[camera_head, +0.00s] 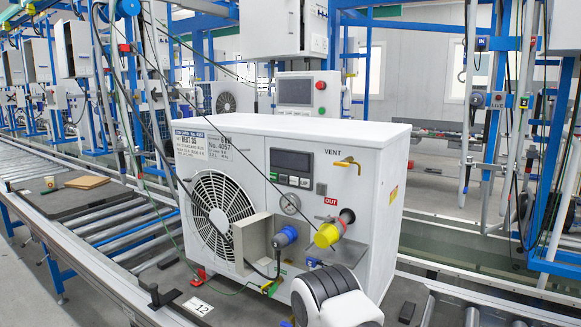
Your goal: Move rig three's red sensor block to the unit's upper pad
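The nearest white unit (287,170) stands in front of me, with a round fan grille at left and a small control panel. A small red piece (200,275) is by its lower left foot; I cannot tell whether it is the sensor block. No rig number three can be read. A plate reading 12 (200,308) lies in front of the unit. I cannot make out an upper pad. A white and dark ribbed part, apparently of my own arm, covers the unit's lower right front. No fingertips of either gripper show.
A yellow connector (328,234) and a blue connector (286,236) stick out of the unit's front. A green-yellow wire hangs near it. A roller conveyor (125,235) runs at left, with a dark board (72,198) and a brown slab (87,182). Blue frames stand behind.

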